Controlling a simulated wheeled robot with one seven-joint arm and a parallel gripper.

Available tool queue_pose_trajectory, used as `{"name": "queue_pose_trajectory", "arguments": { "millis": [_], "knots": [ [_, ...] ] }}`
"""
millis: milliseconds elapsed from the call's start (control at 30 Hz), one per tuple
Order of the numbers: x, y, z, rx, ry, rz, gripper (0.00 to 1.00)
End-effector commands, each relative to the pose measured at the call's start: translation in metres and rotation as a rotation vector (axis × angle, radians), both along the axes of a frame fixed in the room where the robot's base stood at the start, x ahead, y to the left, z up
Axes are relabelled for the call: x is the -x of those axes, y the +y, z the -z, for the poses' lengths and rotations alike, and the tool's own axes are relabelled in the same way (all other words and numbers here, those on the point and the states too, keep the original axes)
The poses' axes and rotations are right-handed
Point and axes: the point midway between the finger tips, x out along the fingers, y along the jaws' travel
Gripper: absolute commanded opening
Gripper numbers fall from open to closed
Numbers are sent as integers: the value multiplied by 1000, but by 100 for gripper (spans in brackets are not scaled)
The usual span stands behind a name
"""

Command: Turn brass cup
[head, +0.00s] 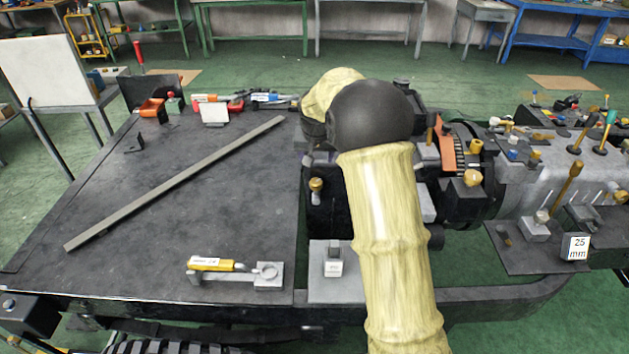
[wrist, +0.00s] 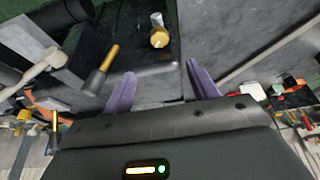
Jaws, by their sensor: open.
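A small brass cup-like piece (wrist: 159,39) shows in the wrist view on a black block, beside a silver cylinder (wrist: 156,18). It looks like the brass piece (head: 316,184) on the black block left of my arm in the head view. Other brass pieces (head: 473,178) stand right of my arm, so I cannot be sure which is the task's cup. My gripper (wrist: 160,84) is open, its two purple fingers apart with nothing between them. The brass piece lies beyond the fingertips, apart from them. My arm hides the gripper in the head view.
A long grey bar (head: 175,185) lies across the dark table (head: 120,255). A yellow-handled tool on a grey block (head: 268,275) is near the front edge. Machinery with an orange bracket (head: 447,150) crowds the right. A handle with a dark head (wrist: 96,80) is left of the fingers.

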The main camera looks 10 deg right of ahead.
Motion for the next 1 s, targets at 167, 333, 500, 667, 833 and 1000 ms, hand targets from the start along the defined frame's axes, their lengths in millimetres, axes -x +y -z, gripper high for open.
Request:
{"name": "queue_pose_trajectory", "arguments": {
  "millis": [167, 333, 500, 667, 833, 1000],
  "knots": [
    [-11, -3, 29, 0, 4, 1, 59],
    [-22, -5, 57, 0, 3, 1, 59],
    [-34, -7, 85, 0, 4, 1, 59],
    [-44, -9, 111, 0, 3, 1, 59],
    [-53, -11, 132, 0, 2, 1, 59],
    [-57, -12, 141, 1, 0, 1, 59]
  ]
}}
